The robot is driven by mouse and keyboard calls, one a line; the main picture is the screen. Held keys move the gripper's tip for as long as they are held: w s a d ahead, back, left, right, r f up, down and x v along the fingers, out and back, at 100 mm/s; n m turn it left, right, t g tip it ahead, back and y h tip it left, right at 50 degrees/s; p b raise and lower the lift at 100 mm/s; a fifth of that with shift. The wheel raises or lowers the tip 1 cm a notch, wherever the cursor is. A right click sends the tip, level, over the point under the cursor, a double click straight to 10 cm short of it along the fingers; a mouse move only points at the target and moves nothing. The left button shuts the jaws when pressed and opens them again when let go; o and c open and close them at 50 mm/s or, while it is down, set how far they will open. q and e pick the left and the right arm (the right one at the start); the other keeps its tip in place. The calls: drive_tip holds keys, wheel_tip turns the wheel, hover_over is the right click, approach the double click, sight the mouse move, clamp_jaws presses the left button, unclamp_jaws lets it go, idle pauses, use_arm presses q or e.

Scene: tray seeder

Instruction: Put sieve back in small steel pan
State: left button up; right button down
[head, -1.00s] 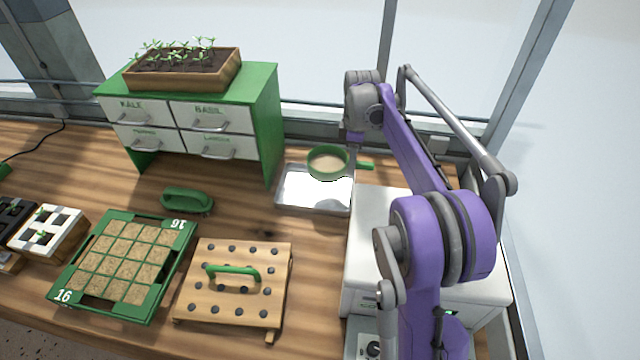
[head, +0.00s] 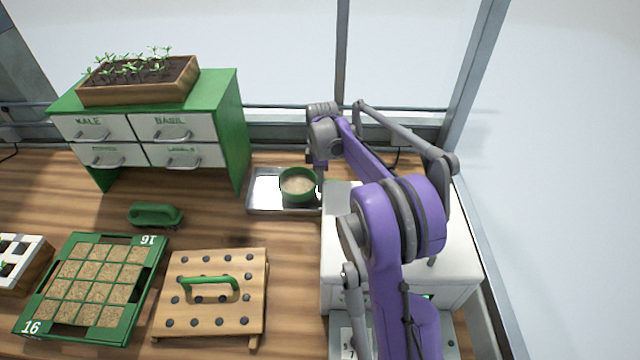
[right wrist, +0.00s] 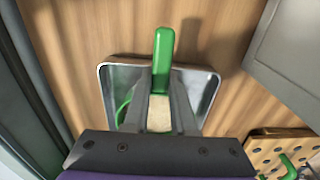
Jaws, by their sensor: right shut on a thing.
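The round green sieve (head: 298,198) with a pale mesh is at the right half of the small steel pan (head: 262,207). In the head view it sits within the pan's outline and looks level; whether it touches the pan floor I cannot tell. My right gripper (head: 319,178) is shut on the sieve's green handle (right wrist: 163,45), which sticks out past the fingers in the right wrist view. There the pan (right wrist: 205,85) lies under the fingers (right wrist: 160,95), which hide much of the sieve. My left gripper is not in view.
A white machine (head: 450,262) stands close in front of and right of the pan. The green drawer cabinet (head: 240,125) is to its left. A wooden dibble board (head: 225,312), a green handled tool (head: 155,215) and the seed tray (head: 128,318) lie further left.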

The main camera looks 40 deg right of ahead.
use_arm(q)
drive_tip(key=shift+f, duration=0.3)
use_arm(e)
drive_tip(key=shift+s+a+f, duration=0.1)
drive_tip(key=shift+a+f, duration=0.05)
drive_tip(key=shift+f, duration=0.3)
drive_tip(key=shift+s+a+f, duration=0.1)
drive_tip(key=shift+f, duration=0.3)
drive_tip(key=shift+s+a+f+b, duration=0.15)
drive_tip(key=shift+a+f+b, duration=0.1)
drive_tip(key=shift+f+b, duration=0.25)
drive_tip(key=c, duration=0.7)
unclamp_jaws()
drive_tip(key=shift+c, duration=0.2)
drive_tip(key=shift+r, duration=0.25)
drive_tip(key=r, duration=0.2)
drive_tip(key=w+d+r+p, duration=0.1)
drive_tip(key=shift+r, duration=0.25)
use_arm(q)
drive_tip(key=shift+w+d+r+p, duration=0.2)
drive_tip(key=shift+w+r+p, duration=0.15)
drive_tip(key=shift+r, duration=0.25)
use_arm(e)
wheel_tip(320, 180, up, 9)
drive_tip(key=shift+s+r, duration=0.15)
drive_tip(key=shift+s, duration=0.05)
drive_tip(key=shift+d, duration=0.1)
